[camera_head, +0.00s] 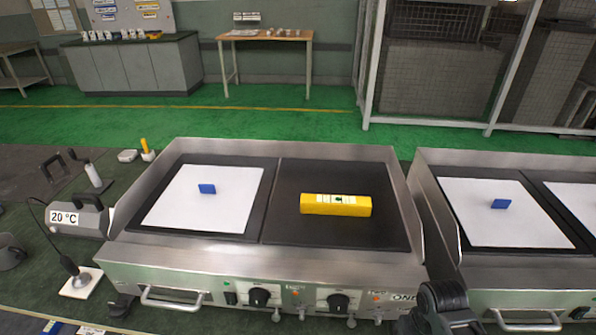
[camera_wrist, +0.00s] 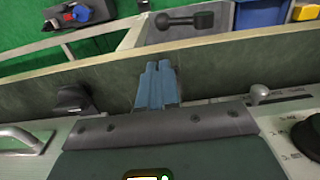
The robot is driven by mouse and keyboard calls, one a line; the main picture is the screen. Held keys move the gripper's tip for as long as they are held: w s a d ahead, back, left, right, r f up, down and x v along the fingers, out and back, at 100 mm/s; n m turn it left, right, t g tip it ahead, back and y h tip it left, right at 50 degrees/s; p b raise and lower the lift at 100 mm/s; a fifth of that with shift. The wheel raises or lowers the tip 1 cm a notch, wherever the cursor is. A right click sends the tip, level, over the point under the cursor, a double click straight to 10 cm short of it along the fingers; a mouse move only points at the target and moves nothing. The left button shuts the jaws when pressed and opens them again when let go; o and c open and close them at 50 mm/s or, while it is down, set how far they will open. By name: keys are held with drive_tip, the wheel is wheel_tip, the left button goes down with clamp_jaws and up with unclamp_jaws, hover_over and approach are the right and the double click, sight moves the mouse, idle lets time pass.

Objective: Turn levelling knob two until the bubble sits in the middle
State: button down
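A yellow spirit level (camera_head: 336,204) lies across the dark right plate of the near griddle (camera_head: 180,252). Its green vial faces up, but the bubble is too small to place. Small grey levelling knobs (camera_head: 351,321) show under the griddle's front edge; no number is readable on them. In the wrist view my gripper (camera_wrist: 158,82) has its two blue-grey fingers side by side, with nothing visible between them. A dark knob-like part (camera_wrist: 74,99) is to their left and a small grey lever (camera_wrist: 260,93) to their right, both apart from the fingers.
Black control knobs (camera_head: 259,297) and a bar handle (camera_head: 172,298) project from the front. A second griddle (camera_head: 475,262) stands close on the right. A 20 °C device (camera_head: 78,218) stands left.

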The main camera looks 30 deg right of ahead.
drive_tip(key=shift+d+r+p, duration=0.1)
drive_tip(key=shift+d+p, duration=0.15)
drive_tip(key=shift+p, duration=0.3)
drive_tip(key=shift+s+a, duration=0.1)
drive_tip(key=shift+s, duration=0.1)
drive_tip(key=shift+s+a+r+p, duration=0.1)
drive_tip(key=shift+r+p, duration=0.35)
drive_tip(key=shift+r, duration=1)
drive_tip(key=shift+s+a+r+p, duration=0.1)
drive_tip(key=shift+r+p, duration=0.35)
drive_tip(key=shift+r, duration=1)
